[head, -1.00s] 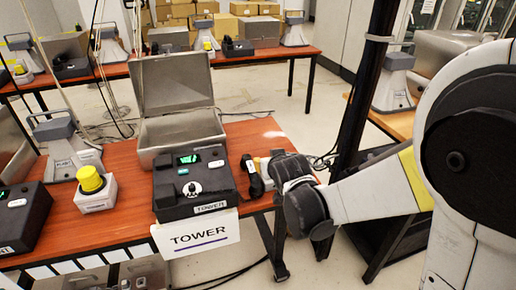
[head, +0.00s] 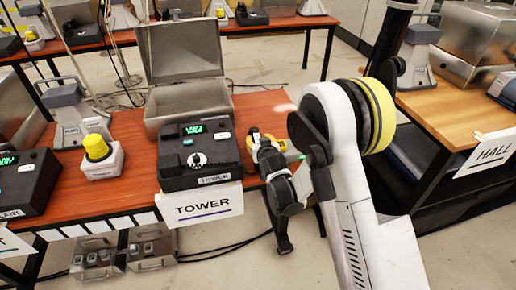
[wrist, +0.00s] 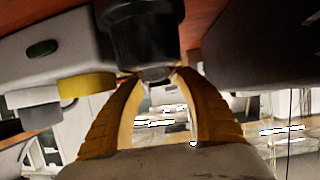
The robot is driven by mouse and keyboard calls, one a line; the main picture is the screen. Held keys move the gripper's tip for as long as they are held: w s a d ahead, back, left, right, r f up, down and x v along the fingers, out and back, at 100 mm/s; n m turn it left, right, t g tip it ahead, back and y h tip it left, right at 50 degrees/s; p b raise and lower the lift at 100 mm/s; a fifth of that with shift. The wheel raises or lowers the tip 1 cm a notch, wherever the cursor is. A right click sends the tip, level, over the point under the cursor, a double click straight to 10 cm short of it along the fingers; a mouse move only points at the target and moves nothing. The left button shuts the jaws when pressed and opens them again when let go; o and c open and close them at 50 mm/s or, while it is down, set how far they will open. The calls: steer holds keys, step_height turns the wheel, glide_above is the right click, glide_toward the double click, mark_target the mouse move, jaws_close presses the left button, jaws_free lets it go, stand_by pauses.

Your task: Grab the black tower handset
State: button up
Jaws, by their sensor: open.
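The black tower device (head: 200,155) sits at the front of the red-brown table, with a green display and a TOWER label. My gripper (head: 266,142) is just right of it in the head view, low over the table's front right corner. Its yellow fingers are apart. The gripper hides the black tower handset almost wholly there. In the wrist view my gripper (wrist: 157,74) reaches up to a dark rounded piece that looks like the handset (wrist: 140,30). Its narrow lower end sits between the fingertips. I cannot tell whether they touch it.
An open metal case (head: 185,95) stands behind the device. A white box with a yellow button (head: 100,158) is to its left. A white TOWER sign (head: 203,206) hangs at the front edge. A wooden table (head: 450,100) with a HALL sign stands to the right.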

mark_target(256, 137)
steer(key=b+x, duration=0.1)
steer(key=x, duration=0.1)
steer(key=b+x, duration=0.1)
steer(key=x, duration=0.1)
steer(key=shift+s+a+f, duration=0.1)
steer(key=shift+a+f, duration=0.05)
steer(key=shift+f, duration=0.25)
steer(key=shift+w, duration=0.4)
steer(key=shift+r, duration=0.1)
jaws_close()
